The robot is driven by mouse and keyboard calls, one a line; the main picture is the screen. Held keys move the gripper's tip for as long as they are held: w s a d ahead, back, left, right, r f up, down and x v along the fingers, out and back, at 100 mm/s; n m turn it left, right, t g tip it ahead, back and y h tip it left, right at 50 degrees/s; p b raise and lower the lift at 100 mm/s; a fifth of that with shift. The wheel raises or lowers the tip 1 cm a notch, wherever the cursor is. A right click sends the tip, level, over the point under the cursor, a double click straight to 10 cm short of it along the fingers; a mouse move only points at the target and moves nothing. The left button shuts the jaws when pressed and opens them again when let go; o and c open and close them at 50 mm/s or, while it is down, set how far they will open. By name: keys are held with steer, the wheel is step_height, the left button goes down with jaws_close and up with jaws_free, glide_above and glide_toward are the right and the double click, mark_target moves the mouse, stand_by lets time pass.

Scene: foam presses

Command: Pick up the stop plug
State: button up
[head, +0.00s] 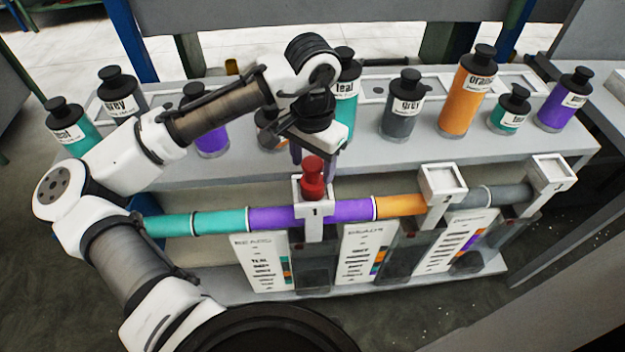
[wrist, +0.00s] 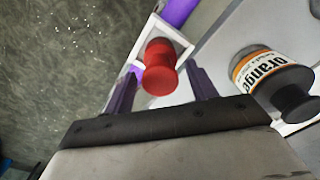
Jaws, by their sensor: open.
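The red stop plug (head: 313,180) stands upright in the white square holder marked 1 (head: 313,219), on the purple stretch of the pipe. In the wrist view the stop plug (wrist: 159,68) shows between the two dark purple fingers of my gripper (wrist: 160,90), its top towards me. My gripper (head: 314,155) is open and empty, pointing down just above the plug in the head view. Whether a finger touches the plug I cannot tell.
Two more white holders, 2 (head: 442,182) and 3 (head: 550,172), stand along the pipe to the right. Behind, a grey shelf (head: 380,163) carries several bottles. An orange bottle (wrist: 268,78) stands close to my gripper in the wrist view. Label boards (head: 262,262) hang below the pipe.

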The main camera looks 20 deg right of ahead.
steer(key=shift+f, duration=0.2)
jaws_close()
stand_by(0.4)
